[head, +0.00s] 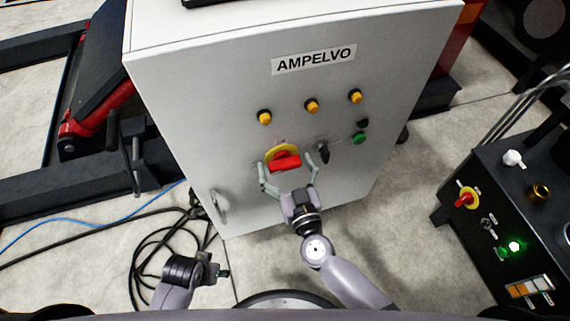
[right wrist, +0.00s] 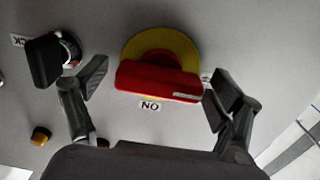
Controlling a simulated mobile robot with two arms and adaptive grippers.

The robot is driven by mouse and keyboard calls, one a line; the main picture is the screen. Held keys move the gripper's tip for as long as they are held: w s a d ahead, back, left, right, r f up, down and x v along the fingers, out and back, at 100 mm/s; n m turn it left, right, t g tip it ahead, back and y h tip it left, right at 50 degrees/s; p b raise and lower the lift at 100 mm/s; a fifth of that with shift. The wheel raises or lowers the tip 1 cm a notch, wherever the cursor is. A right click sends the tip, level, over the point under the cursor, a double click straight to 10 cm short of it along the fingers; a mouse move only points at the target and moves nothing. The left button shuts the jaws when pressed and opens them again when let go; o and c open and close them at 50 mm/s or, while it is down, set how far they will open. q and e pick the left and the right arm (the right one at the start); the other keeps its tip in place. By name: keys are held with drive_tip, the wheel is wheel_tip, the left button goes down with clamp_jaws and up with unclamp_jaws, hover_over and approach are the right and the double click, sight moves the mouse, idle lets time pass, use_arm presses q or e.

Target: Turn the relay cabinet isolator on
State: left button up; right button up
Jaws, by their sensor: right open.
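The grey cabinet (head: 235,75) labelled AMPELVO carries a red rotary isolator handle (head: 285,163) on a yellow disc (head: 281,150). In the right wrist view the red handle (right wrist: 158,81) lies nearly horizontal across the disc (right wrist: 155,42). An upside-down ON label (right wrist: 150,106) shows beside the disc. My right gripper (head: 288,168) is open, with one finger on each side of the handle. In the wrist view small gaps appear between the fingertips and the handle ends. My left gripper (head: 217,272) is low at the left, away from the cabinet; its jaw opening is unclear.
A black selector knob (head: 322,152) sits close beside the right finger. Yellow buttons (head: 312,105), a green button (head: 358,138) and a door handle (head: 219,206) are on the cabinet front. A black control box (head: 480,165) with another red-yellow switch (head: 466,198) stands right. Cables (head: 160,250) lie on the floor.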

drive_tip(key=shift+w, duration=0.1)
drive_tip(key=shift+c, duration=0.4)
drive_tip(key=c, duration=1.1)
